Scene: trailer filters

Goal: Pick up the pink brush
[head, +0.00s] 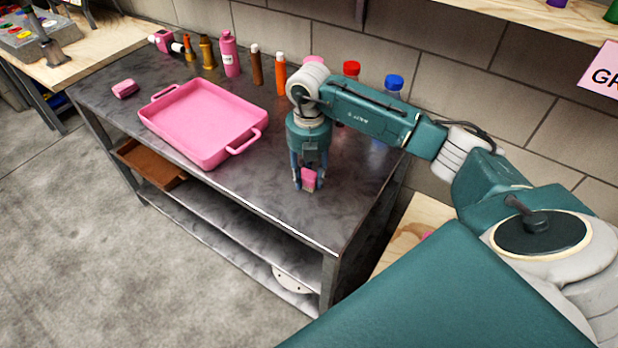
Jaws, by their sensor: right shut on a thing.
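My right gripper (308,184) points down over the right part of the dark metal table (255,192). It is shut on a small pink thing, which I take for the pink brush (309,179). Only a small block of it shows between the fingers; its bristles and full shape cannot be made out. Whether it touches the tabletop is hard to tell. Another small pink block (125,88) lies at the table's left end. My left gripper is not in view.
A pink tray (205,122) with handles sits left of my right gripper. Several bottles, including a pink one (230,55), an orange one (280,73) and a blue-capped one (394,83), line the back by the block wall. The table's front right is clear.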

